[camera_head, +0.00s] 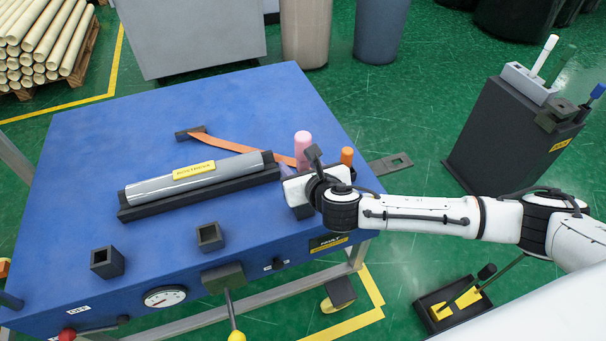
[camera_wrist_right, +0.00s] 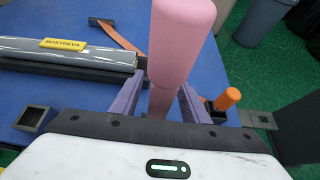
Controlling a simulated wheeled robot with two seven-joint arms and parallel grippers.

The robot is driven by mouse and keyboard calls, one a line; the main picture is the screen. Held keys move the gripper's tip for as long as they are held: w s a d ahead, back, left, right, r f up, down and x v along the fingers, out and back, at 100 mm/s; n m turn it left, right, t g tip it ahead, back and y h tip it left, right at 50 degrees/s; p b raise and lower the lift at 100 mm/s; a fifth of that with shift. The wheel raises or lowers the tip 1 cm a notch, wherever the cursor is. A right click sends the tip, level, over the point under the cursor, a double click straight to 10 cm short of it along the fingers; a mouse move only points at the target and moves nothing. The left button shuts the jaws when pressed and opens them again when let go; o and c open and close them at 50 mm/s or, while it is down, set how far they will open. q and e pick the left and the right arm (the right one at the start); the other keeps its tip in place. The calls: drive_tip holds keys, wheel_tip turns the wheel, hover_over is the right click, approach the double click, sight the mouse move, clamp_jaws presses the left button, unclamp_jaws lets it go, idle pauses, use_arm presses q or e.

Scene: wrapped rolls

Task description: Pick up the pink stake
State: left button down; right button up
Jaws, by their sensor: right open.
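The pink stake (camera_head: 303,143) stands upright near the right edge of the blue table. It also fills the upper middle of the right wrist view (camera_wrist_right: 181,45), with a thick rounded top and a narrower lower part. My right gripper (camera_head: 294,167) is beside it, partly hidden by its own wrist. In the right wrist view, the purple fingers of the open gripper (camera_wrist_right: 160,103) lie on either side of the stake's lower part. I cannot tell whether either finger touches it. The stake's base is hidden. My left gripper is not in view.
An orange peg (camera_head: 347,156) stands close to the right of my gripper. A grey wrapped roll (camera_head: 222,179) lies in a dark cradle to the left, with an orange strap (camera_head: 235,145) behind it. Two dark square sockets (camera_head: 209,237) sit at the front. The table's back left is clear.

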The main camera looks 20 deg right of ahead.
drive_tip(key=shift+w, duration=0.1)
clamp_jaws()
